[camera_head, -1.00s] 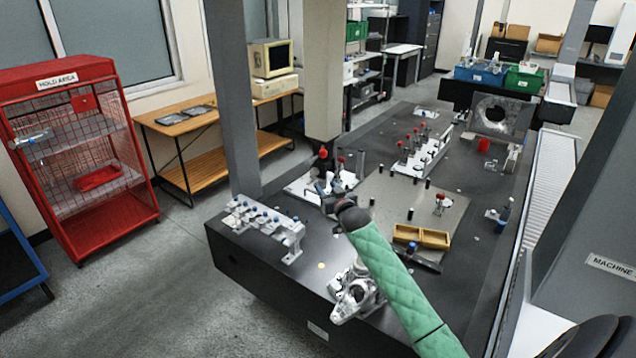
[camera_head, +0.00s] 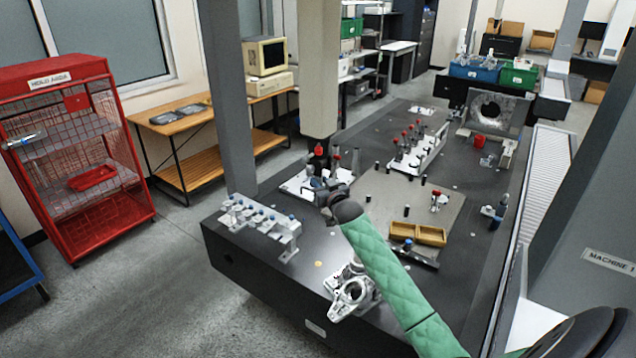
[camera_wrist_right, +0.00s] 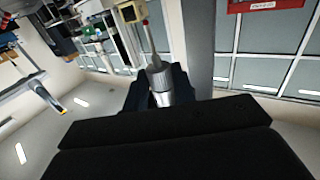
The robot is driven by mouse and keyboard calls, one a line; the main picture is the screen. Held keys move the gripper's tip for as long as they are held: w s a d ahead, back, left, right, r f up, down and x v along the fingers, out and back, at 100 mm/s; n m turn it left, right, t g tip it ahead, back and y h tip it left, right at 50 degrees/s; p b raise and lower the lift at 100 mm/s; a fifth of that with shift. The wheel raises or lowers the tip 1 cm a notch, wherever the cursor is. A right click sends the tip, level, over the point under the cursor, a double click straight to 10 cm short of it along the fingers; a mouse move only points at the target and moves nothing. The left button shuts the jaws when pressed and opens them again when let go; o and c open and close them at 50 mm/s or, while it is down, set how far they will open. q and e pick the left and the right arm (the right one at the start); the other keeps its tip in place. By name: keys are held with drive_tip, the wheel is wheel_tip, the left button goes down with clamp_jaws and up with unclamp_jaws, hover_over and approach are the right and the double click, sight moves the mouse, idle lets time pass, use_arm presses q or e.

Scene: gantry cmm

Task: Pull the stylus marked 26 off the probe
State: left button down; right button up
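My right gripper (camera_head: 322,192) is at the front of the dark machine table, over the edge of a white plate, with its arm in a green sleeve. In the right wrist view, the dark fingers (camera_wrist_right: 158,92) close around a silver cylinder, which looks like the base of a stylus (camera_wrist_right: 156,70). A thin shaft runs up from it to a small red ball. I cannot read a 26 on it, nor see whether it is joined to the probe. A black upright with a red top (camera_head: 319,152) stands just behind the gripper. My left gripper is out of view.
A rack of blue-topped parts (camera_head: 262,226) is left of the gripper. A metal casting (camera_head: 350,294) is in front, and a yellow divided tray (camera_head: 418,234) to the right. A white rack with several red-tipped styli (camera_head: 424,154) stands farther back. A red cage (camera_head: 75,155) stands left.

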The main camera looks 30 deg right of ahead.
drive_tip(key=c, duration=0.3)
drive_tip(key=shift+c, duration=0.2)
drive_tip(key=shift+f, duration=0.2)
drive_tip(key=shift+f+b, duration=0.7)
drive_tip(key=shift+f, duration=0.8)
drive_tip(key=shift+f, duration=0.6)
drive_tip(key=shift+s, duration=0.1)
